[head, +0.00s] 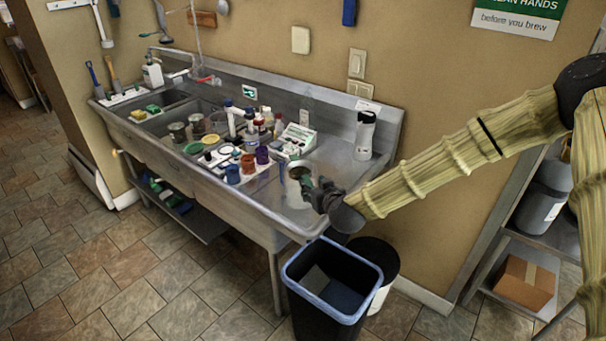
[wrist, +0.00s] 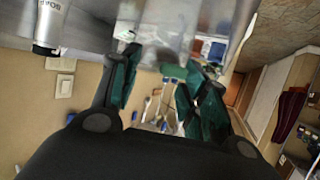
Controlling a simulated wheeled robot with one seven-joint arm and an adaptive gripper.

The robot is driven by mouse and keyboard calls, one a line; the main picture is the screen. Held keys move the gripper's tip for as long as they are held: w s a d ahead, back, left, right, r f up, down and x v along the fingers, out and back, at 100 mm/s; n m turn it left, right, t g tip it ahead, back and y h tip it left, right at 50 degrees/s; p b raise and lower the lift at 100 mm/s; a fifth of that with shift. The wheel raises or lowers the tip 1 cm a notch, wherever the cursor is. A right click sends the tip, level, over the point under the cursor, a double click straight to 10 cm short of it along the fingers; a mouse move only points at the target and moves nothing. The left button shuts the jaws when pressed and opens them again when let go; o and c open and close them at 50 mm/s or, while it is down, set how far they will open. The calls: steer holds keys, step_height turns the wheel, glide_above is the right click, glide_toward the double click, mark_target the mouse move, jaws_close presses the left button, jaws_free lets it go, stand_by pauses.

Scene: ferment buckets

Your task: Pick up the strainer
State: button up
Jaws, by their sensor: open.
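My gripper (head: 308,186) is open at the right end of the steel sink counter, low over its bare drainboard. A small round thing with a dark rim (head: 299,170) shows right at its fingertips in the head view. It may be the strainer, but it is too small to tell, and I cannot tell whether the fingers touch it. In the wrist view the two dark green fingers (wrist: 155,68) are spread apart. I make out no clear strainer between them; the steel surface beyond is blurred.
Bottles and coloured cups (head: 248,165) crowd the counter left of my gripper. A white dark-topped bottle (head: 365,136) stands behind it, also seen in the wrist view (wrist: 48,25). A blue-rimmed black bin (head: 376,268) stands on the floor below. Utensils hang on the wall at upper left.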

mark_target(310, 184)
steer(key=shift+p+x, duration=0.75)
steer(key=shift+x, duration=0.95)
steer(key=shift+s+a+f, duration=0.1)
steer(key=shift+a, duration=0.05)
jaws_close()
